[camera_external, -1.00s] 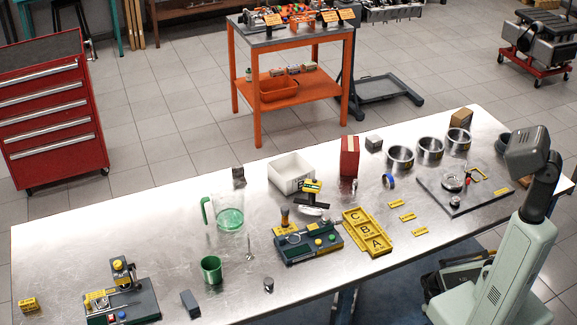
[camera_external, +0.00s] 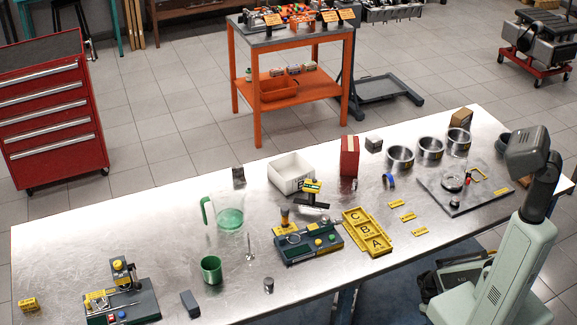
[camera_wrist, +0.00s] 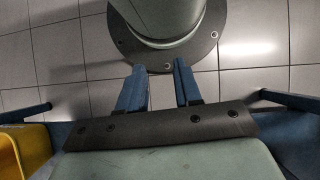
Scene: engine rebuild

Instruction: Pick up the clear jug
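The clear jug (camera_external: 229,213) stands upright on the left half of the steel bench in the outside view. It has a green handle on its left side and looks green in its lower part. My arm is at the far right, well away from the jug. My gripper (camera_wrist: 159,68) shows in the wrist view with its two blue fingers apart and nothing between them. The jug is not in the wrist view, and my gripper cannot be made out in the outside view.
A green mug (camera_external: 211,270) stands in front of the jug. A white bin (camera_external: 291,175) is behind to its right. A grey fixture (camera_external: 308,243) and yellow lettered tray (camera_external: 368,233) lie to the right. Bare bench extends left of the jug.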

